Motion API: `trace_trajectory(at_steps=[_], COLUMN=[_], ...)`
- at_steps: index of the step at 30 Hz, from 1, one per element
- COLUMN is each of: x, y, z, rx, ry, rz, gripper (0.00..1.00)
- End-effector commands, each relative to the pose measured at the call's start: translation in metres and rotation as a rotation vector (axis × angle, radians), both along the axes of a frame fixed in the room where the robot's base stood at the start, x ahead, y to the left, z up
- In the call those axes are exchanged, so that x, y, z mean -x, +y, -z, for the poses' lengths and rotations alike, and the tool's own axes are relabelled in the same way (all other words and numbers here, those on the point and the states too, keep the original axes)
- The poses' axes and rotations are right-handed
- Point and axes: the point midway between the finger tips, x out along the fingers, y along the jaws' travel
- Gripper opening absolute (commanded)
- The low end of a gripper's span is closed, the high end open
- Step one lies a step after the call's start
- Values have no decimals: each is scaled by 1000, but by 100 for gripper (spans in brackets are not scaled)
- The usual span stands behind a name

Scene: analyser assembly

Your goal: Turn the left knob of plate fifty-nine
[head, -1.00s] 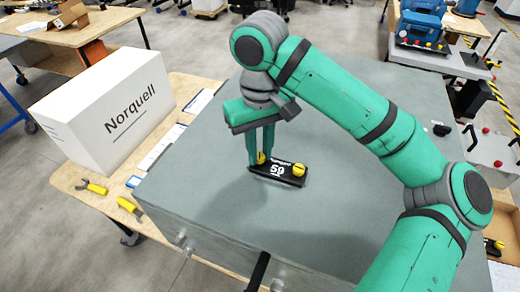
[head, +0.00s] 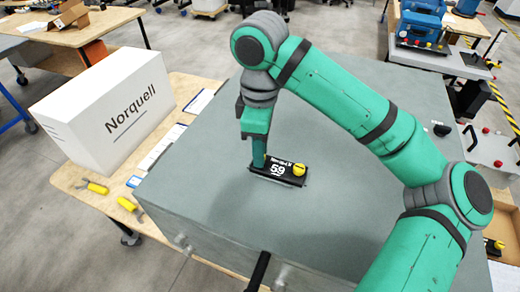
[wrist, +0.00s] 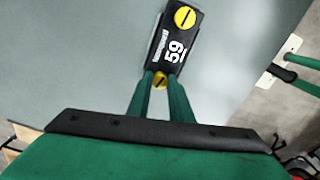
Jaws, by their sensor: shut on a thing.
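The black plate marked 59 (head: 278,171) lies on top of the large grey box (head: 340,215). It also shows in the wrist view (wrist: 172,45). Its right yellow knob (head: 299,170) is uncovered, and in the wrist view that knob (wrist: 185,17) shows a dark slot. The left yellow knob (wrist: 160,80) sits between the fingertips of my gripper (wrist: 161,77). My gripper (head: 259,162) points down at the plate's left end and is shut on that left knob. In the head view the fingers mostly hide the left knob.
A white box labelled Norquell (head: 115,112) stands left of the grey box on a wooden table (head: 70,180). Yellow-handled tools (head: 95,187) lie near that table's front edge. The grey box top around the plate is clear.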

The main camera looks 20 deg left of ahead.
Motion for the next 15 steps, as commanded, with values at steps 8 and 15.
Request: trace_trajectory(at_steps=[8,15], x=[2,2], y=[0,0], z=[2,2], rx=[2,3], ry=[7,7], rz=[-265,-494], gripper=[0,0])
